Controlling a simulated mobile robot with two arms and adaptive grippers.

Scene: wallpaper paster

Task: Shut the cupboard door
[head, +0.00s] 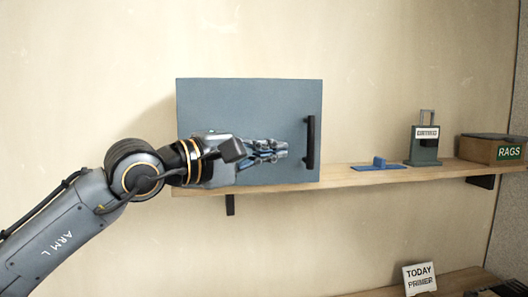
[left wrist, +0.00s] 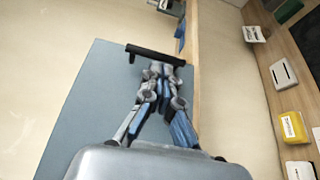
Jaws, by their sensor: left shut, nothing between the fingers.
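The cupboard door (head: 245,105) is a flat blue-grey panel above the wooden shelf, with a black bar handle (head: 311,143) near its right edge. No gap or inside of the cupboard shows, so I cannot tell whether it is fully shut. My left gripper (head: 281,149) is shut and empty in front of the door, its tips just left of the handle. In the left wrist view the fingertips (left wrist: 160,70) are close to the handle (left wrist: 155,54) over the door panel (left wrist: 85,110); contact is unclear. My right gripper is not in view.
The wooden shelf (head: 355,178) runs right, holding a blue flat tool (head: 379,165), a dark green tin (head: 424,145) and a RAGS box (head: 490,151). A lower shelf holds a TODAY PRIMER sign (head: 420,279). The wall above is clear.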

